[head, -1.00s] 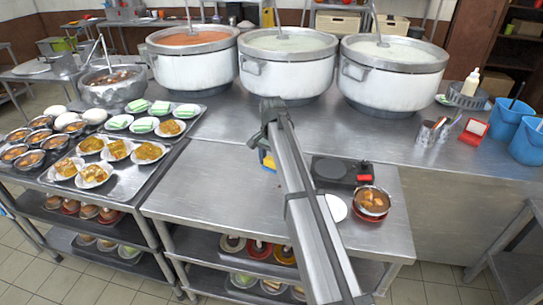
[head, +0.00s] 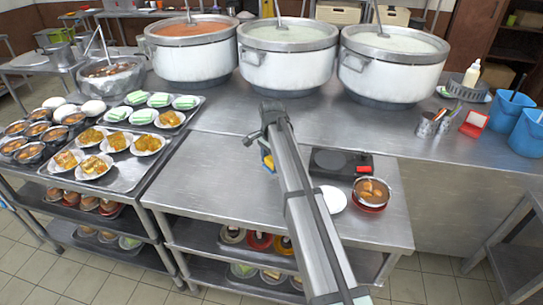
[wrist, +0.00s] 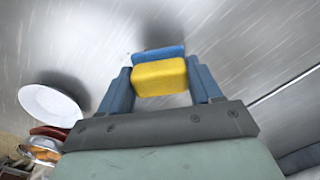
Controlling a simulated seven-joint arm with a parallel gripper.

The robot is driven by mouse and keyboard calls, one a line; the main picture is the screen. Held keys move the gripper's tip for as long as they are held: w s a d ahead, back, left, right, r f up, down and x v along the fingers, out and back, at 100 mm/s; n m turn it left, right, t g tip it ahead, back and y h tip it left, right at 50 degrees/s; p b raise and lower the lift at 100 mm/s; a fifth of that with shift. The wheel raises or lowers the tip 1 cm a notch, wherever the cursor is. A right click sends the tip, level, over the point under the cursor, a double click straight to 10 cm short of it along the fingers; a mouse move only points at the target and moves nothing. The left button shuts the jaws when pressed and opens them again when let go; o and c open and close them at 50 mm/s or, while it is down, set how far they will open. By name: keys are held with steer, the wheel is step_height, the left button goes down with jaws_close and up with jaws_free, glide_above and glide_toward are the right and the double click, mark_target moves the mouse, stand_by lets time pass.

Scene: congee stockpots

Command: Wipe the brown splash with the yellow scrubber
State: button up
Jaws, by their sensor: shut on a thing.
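The yellow scrubber (wrist: 160,78), with a blue layer on its far side, is between the two blue fingers of my gripper (wrist: 161,74) in the wrist view. My gripper is shut on it. In the head view a bit of the scrubber (head: 268,160) shows at the left of my arm, low over the steel cart top. I cannot tell whether it touches the metal. I cannot make out the brown splash in either view; my arm covers part of the cart top.
A white plate (head: 332,198), a bowl of brown food (head: 371,191) and a black burner (head: 341,163) stand right of my arm. Trays of dishes (head: 128,170) stand at left. Large pots (head: 286,60) line the back. The cart top's left part (head: 200,180) is clear.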

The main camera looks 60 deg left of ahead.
step_height(320, 180, down, 4)
steer(key=shift+r, duration=0.2)
steer(key=shift+w+d+f, duration=0.1)
steer(key=shift+w+d, duration=0.1)
steer(key=shift+d, duration=0.05)
steer(key=shift+c, duration=0.4)
steer(key=shift+w+d+f, duration=0.2)
steer(key=shift+w+d, duration=0.3)
steer(key=shift+d, duration=0.05)
steer(key=shift+w+d, duration=2.7)
steer(key=shift+w, duration=0.1)
steer(key=shift+s+a, duration=3.5)
steer(key=shift+a, duration=0.05)
steer(key=shift+w, duration=0.6)
steer(key=shift+w+d, duration=3.15)
steer(key=shift+d, duration=0.15)
steer(key=shift+s+a, duration=3.55)
steer(key=shift+a, duration=0.1)
steer(key=shift+w+d+r, duration=0.1)
steer(key=shift+d+r, duration=0.05)
steer(key=shift+r, duration=4)
